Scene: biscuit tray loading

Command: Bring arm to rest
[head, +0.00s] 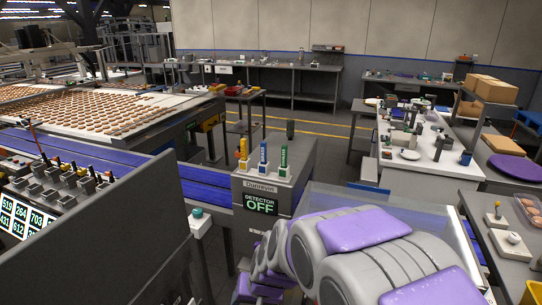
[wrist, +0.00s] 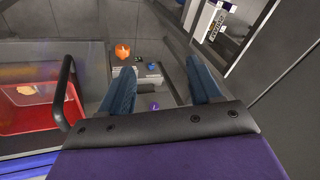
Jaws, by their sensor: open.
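My arm, grey with purple panels, fills the lower right of the head view and is bent. My gripper does not show clearly in the head view. In the wrist view, my gripper (wrist: 159,65) shows two blue-grey fingers standing well apart. Nothing is held between them. Beyond the fingers, lower down, are an orange object (wrist: 123,50) and a small stack of boxes or blocks (wrist: 150,72), too small to tell exactly.
Rows of biscuits (head: 95,112) lie on the belt at left. A white workbench (head: 425,165) with small items stands at right.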

